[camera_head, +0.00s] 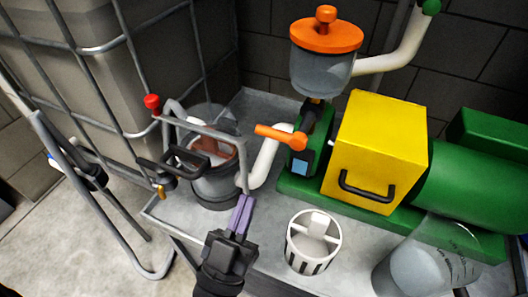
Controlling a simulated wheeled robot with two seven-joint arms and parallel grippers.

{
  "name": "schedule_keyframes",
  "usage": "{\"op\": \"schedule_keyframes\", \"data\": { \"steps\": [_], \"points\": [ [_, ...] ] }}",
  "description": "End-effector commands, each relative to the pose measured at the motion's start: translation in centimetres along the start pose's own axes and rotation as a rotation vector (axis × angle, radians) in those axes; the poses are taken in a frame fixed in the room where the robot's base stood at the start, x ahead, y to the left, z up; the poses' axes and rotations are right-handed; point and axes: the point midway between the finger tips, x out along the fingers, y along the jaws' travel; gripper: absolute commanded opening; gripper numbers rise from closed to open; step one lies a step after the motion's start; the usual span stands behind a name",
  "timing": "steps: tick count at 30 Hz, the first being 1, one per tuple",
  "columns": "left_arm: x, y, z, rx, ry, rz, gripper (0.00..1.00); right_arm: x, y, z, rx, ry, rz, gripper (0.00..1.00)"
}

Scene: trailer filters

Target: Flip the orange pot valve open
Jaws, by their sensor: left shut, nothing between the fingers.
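The orange valve handle (281,137) sticks out to the left from the green pump housing, below the clear pot with the orange lid (326,36). It lies nearly level in the picture. My left gripper (243,200) comes up from the bottom centre with its purple fingers together and nothing between them. Its tips are below and left of the orange handle, apart from it. They overlap the lower end of a grey metal frame in the picture; I cannot tell whether they touch it. My right gripper is not in view.
A clear pot inside the grey frame (205,132) stands left of the handle. A white pipe (268,160) runs between pot and pump. A yellow box (375,150) stands right. A white slotted basket (313,250) sits in front. A caged tank (85,85) fills the left.

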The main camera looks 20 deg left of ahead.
Motion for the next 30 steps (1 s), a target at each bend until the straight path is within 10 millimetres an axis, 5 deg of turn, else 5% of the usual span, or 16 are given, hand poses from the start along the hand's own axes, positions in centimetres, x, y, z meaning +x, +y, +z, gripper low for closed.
{"op": "schedule_keyframes", "data": {
  "steps": [12, 30],
  "points": [
    [7.6, -0.1, 0.2, 0.000, 0.000, -0.002, 0.00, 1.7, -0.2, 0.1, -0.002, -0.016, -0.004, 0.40],
    [8.7, -0.1, -0.1, 0.013, -0.001, 0.007, 0.00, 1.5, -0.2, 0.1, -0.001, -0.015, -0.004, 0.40]
  ]
}}
